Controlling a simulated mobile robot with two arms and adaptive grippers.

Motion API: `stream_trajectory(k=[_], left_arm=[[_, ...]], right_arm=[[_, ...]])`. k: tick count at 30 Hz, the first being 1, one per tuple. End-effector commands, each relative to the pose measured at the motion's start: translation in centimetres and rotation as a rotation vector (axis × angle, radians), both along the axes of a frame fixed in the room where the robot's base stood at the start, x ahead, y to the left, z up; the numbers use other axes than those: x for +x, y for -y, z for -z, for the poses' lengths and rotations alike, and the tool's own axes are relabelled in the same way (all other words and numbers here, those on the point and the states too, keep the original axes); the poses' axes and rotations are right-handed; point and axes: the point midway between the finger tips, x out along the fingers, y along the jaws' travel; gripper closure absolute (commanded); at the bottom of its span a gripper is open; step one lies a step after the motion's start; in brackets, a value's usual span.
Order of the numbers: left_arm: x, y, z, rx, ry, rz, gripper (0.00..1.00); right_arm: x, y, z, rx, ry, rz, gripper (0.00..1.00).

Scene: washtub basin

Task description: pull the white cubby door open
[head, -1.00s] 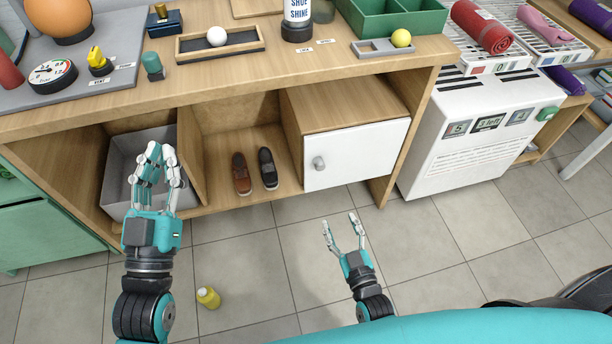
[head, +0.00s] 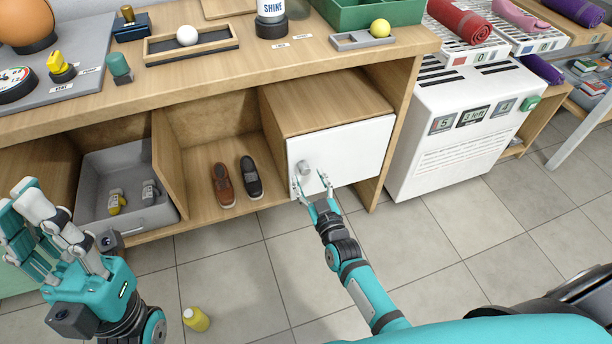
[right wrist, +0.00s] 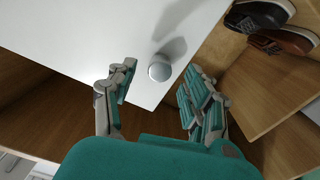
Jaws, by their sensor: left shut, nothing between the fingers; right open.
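The white cubby door (head: 350,150) is shut on the wooden cubby under the counter. Its round grey knob (head: 304,167) is near the door's left edge. In the right wrist view the knob (right wrist: 160,68) lies ahead of and between the spread fingers, and the white door (right wrist: 110,35) fills the upper middle. My right gripper (head: 311,186) is open at the door's lower left, close to the knob; I cannot tell whether it touches. It also shows in the right wrist view (right wrist: 158,92). My left gripper (head: 38,228) is shut and empty at the lower left, away from the door.
A brown shoe (head: 223,186) and a black shoe (head: 251,177) stand in the open cubby left of the door. A grey bin (head: 165,213) sits further left. A yellow bottle (head: 196,319) is on the floor. A white cabinet (head: 450,130) stands to the right.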

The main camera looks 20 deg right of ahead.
Motion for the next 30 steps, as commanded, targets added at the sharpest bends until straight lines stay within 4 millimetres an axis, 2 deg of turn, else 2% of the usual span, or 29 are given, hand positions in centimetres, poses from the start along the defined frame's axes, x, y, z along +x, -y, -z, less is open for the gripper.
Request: stream_trajectory(k=[1,6,17,20,27,30], left_arm=[[-0.4,-0.1,0.5,-0.008,0.022,0.002,1.0],[-0.3,-0.1,1.1,-0.005,0.014,0.001,1.0],[-0.2,-0.1,1.1,-0.004,0.012,0.001,1.0],[-0.2,-0.1,1.1,-0.004,0.012,0.001,1.0],[-0.2,0.0,1.1,-0.004,0.011,0.001,1.0],[-0.2,0.0,1.1,-0.004,0.011,0.001,1.0]], right_arm=[[0.9,0.0,0.2,0.0,0.002,0.001,0.49],[2.7,-0.1,0.1,0.002,0.001,0.0,0.49],[3.2,-0.2,0.0,0.001,-0.001,-0.001,0.49],[3.2,-0.1,0.0,0.001,-0.001,-0.001,0.59],[3.2,-0.1,0.0,0.001,-0.001,-0.001,0.91],[3.2,-0.1,0.0,0.001,-0.001,-0.001,1.0]])
